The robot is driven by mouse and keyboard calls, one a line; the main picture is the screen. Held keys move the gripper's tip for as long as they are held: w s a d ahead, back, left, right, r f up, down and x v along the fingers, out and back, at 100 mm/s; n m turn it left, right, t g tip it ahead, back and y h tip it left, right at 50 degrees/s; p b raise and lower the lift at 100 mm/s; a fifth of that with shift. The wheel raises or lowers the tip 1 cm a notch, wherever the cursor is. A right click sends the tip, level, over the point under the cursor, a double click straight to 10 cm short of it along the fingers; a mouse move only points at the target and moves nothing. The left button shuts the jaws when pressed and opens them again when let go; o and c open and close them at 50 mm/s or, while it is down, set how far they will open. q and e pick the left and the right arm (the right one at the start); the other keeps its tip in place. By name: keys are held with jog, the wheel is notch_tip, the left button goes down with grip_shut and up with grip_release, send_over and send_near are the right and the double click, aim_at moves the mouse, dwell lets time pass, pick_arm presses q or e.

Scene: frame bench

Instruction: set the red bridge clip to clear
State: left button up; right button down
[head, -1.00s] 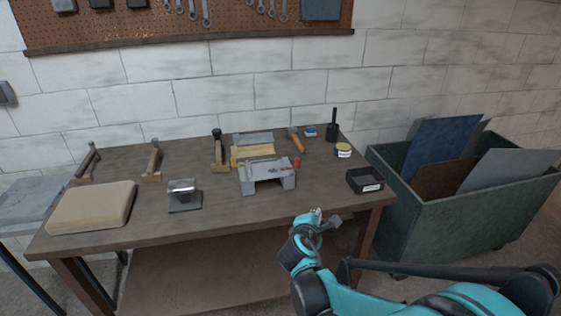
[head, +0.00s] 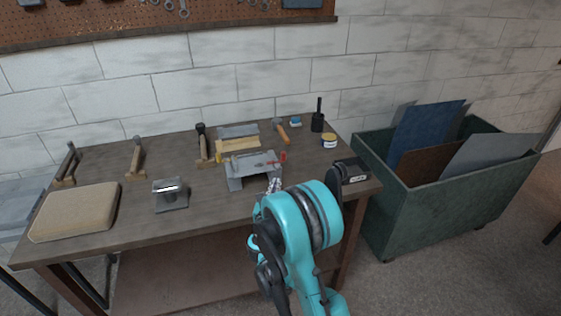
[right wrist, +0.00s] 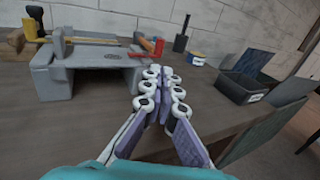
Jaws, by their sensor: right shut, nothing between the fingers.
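My right gripper (head: 274,184) is at the bridge's front right, partly hidden by my own arm. In the right wrist view its fingers (right wrist: 165,74) are together and empty, right of the bridge's right leg and apart from the clip. My left gripper is not in view.
A metal block (head: 170,196) and tan pad (head: 75,211) are left. A green bin (head: 440,215) adjoins the bench.

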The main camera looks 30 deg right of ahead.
aim_at(283, 156)
jog(key=b+x, duration=0.2)
jog(key=x, duration=1)
jog(key=shift+w+d+f, duration=0.15)
jog(key=shift+w+d, duration=0.1)
jog(key=shift+w, duration=0.05)
jog(key=shift+w+d+b, duration=0.35)
jog(key=shift+w+d, duration=0.05)
jog(key=shift+w, duration=0.05)
jog(key=shift+w, duration=0.1)
